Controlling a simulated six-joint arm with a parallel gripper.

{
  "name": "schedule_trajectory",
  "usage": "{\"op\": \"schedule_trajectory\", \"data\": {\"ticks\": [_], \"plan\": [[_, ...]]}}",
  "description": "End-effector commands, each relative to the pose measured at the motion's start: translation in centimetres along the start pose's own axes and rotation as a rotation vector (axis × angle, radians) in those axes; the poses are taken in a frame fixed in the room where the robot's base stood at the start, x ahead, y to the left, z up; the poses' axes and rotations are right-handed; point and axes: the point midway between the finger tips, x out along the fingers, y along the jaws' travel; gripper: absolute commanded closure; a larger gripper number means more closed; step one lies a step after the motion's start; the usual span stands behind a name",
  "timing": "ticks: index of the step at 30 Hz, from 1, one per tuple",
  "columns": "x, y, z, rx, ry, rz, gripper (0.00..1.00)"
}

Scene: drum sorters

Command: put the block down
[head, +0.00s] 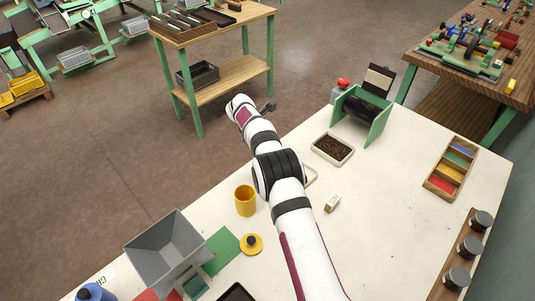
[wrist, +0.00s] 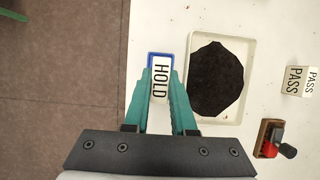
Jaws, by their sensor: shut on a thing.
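In the wrist view, a white block with the black word HOLD (wrist: 160,76) sits between the teal fingers of my gripper (wrist: 162,82). The fingers are shut on it. A blue border shows along its far end and left side; I cannot tell if that is part of the block or something under it. The block is over or on the white table, near its left edge; any gap below it cannot be judged. In the head view my arm covers the block and the fingers.
A pale tray with a dark heap (wrist: 247,70) lies right of the block. A PASS block (wrist: 300,81) stands farther right, with a red and black item (wrist: 269,138) nearer. On the table (head: 395,205) are a yellow cup (head: 245,202), a grey hopper (head: 166,248) and a compartment box (head: 451,170).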

Motion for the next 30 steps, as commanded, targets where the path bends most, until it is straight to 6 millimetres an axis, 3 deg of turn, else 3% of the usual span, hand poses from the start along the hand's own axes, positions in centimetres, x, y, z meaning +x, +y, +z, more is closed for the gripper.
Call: {"op": "schedule_trajectory", "data": {"ticks": [3, 23, 24, 28, 30], "plan": [[1.8, -0.1, -0.7, 0.0, 0.001, -0.001, 1.0], [2.9, -0.1, -1.2, 0.002, 0.0, 0.0, 1.0], [2.9, -0.1, -1.2, 0.001, 0.0, 0.0, 0.73], [3.0, -0.1, -1.2, 0.001, 0.0, -0.001, 0.49], [3.0, -0.1, -1.2, 0.0, 0.0, -0.001, 0.46]]}}
